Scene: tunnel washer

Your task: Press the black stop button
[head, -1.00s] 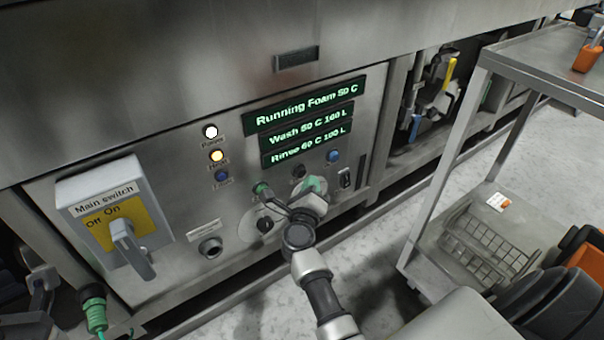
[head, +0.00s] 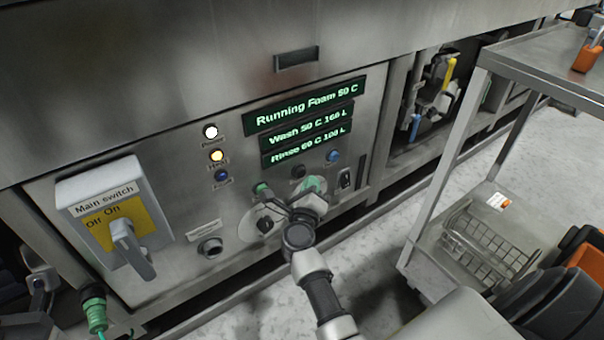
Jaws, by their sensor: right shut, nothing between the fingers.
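The black stop button (head: 298,171) is a small dark round button below the green-lettered displays on the steel control panel. It stands between a green button (head: 262,189) and a blue button (head: 333,156). My right gripper (head: 271,197) is shut and empty. Its fingers point left across the panel, below the black button and close to the green one. I cannot tell whether the fingertips touch the panel. The gripper body covers part of the panel below and right of the black button. My left gripper is not in view.
A selector knob (head: 265,225) sits just below the fingers. A main switch box (head: 105,215) with a protruding handle is at the left. A steel cart (head: 455,170) with a wire basket (head: 480,245) stands at the right. Floor shows between panel and cart.

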